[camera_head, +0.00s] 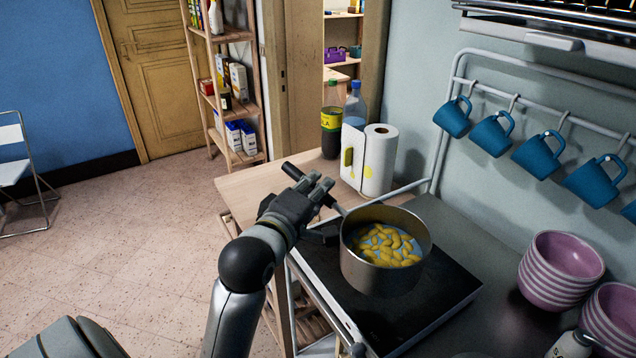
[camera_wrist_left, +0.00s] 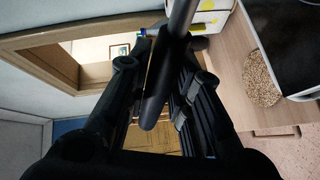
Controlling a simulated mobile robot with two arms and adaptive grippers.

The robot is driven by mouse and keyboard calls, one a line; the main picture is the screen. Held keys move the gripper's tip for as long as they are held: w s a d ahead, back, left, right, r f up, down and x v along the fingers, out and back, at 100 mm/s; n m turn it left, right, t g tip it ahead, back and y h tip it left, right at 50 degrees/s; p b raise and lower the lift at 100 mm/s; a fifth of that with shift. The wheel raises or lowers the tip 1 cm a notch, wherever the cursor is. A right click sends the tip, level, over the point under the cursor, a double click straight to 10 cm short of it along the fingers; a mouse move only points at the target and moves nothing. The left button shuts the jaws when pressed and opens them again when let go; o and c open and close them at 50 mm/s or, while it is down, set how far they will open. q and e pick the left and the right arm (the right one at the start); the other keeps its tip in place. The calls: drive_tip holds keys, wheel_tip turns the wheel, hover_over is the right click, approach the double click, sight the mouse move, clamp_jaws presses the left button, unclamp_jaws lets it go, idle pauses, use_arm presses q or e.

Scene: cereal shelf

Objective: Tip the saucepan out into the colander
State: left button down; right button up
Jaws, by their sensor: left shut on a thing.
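The saucepan (camera_head: 388,277) is a grey metal pot holding yellow pasta pieces (camera_head: 382,245) in bluish water. It is level, over the black hob (camera_head: 455,292); I cannot tell whether it touches it. My left gripper (camera_head: 318,196) is shut on its dark handle (camera_head: 297,174), left of the pot. In the left wrist view the handle (camera_wrist_left: 158,88) runs between the fingers of the gripper (camera_wrist_left: 160,95). I see no colander in either view. My right gripper is not in view.
A paper towel roll (camera_head: 380,160) and bottles (camera_head: 332,132) stand behind the pan on the wooden counter (camera_head: 245,190). Stacked pink bowls (camera_head: 560,272) are at right. Blue mugs (camera_head: 489,133) hang on the wall. A round speckled mat (camera_wrist_left: 262,78) shows in the wrist view.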

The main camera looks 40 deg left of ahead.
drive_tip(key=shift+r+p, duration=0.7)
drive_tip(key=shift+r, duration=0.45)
